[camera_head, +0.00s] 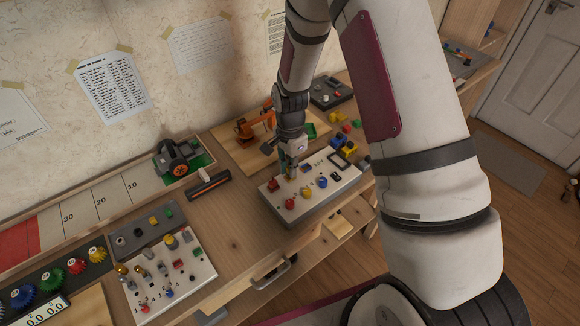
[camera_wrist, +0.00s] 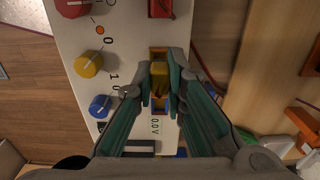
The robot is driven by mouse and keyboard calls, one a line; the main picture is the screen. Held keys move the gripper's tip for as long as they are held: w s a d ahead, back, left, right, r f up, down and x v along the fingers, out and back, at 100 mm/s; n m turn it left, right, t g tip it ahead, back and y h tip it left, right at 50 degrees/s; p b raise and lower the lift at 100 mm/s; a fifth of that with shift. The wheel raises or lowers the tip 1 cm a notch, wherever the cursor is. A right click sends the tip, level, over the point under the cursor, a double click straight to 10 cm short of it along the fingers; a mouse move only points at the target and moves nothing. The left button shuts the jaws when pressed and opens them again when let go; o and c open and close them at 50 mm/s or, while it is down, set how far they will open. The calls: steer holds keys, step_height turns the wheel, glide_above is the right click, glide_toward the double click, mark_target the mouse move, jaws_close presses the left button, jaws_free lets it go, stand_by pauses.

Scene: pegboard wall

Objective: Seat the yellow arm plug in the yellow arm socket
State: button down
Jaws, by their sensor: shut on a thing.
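My gripper (camera_wrist: 160,88) is shut on the yellow arm plug (camera_wrist: 159,74), a small yellow block between its teal fingertips in the wrist view. In the head view my gripper (camera_head: 289,170) points down over the far left part of the white panel (camera_head: 318,206). An orange-yellow rim, seemingly the yellow arm socket (camera_wrist: 158,51), shows just beyond the plug in the wrist view. The plug and fingers hide most of it. I cannot tell whether the plug is above the socket or partly in it.
A red block (camera_wrist: 162,8) sits in line with the plug. A yellow knob (camera_wrist: 88,64) and a blue knob (camera_wrist: 100,106) stand to the left. An orange model arm (camera_head: 256,122) stands behind the panel.

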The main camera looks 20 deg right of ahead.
steer(key=shift+f, duration=0.65)
stand_by(0.4)
steer(key=c, duration=1.5)
jaws_free()
steer(key=shift+c, duration=0.2)
steer(key=shift+r, duration=0.1)
steer(key=shift+r+p, duration=0.75)
steer(key=shift+r, duration=1.65)
